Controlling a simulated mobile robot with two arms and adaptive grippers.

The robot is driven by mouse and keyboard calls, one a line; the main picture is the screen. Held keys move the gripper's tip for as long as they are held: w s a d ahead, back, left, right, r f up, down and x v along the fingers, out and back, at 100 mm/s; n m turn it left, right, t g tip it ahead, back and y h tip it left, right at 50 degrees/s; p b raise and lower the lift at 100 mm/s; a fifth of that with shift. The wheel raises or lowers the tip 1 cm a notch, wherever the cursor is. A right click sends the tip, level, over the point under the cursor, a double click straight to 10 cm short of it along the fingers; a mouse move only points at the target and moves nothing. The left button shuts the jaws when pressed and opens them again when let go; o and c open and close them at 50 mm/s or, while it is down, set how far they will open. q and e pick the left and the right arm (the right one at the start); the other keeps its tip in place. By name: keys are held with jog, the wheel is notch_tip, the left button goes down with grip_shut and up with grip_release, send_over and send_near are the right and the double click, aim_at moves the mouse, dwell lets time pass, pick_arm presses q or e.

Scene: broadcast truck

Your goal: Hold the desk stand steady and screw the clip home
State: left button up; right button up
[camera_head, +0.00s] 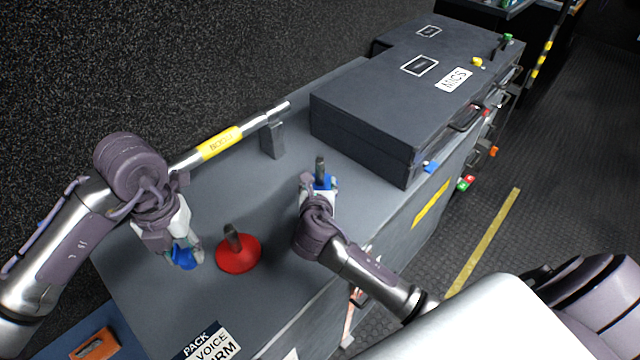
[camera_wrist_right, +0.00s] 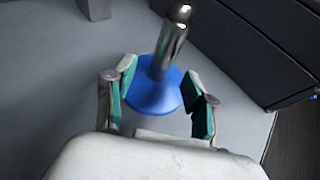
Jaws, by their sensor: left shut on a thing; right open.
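A desk stand with a round red base (camera_head: 240,256) and a short dark post stands on the grey top. A second one, with a round blue base (camera_wrist_right: 157,94) and a metal post, stands between my right gripper's fingers; its post (camera_head: 320,167) shows in the head view. My right gripper (camera_wrist_right: 162,100) is open around the blue base, with a gap visible on the left side. My left gripper (camera_head: 187,250) is shut on a small blue piece (camera_head: 183,258), just left of the red base. What this piece is, a clip or otherwise, I cannot tell.
A dark case (camera_head: 385,115) labelled MICS stands behind on the right. A metal boom with a yellow label (camera_head: 221,142) rests on a grey upright (camera_head: 272,139). An orange item (camera_head: 95,345) lies at the front left. The worktop between the stands is clear.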

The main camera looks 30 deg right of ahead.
aim_at(320, 180)
jog(key=x, duration=0.4)
jog(key=shift+c, duration=0.4)
grip_shut()
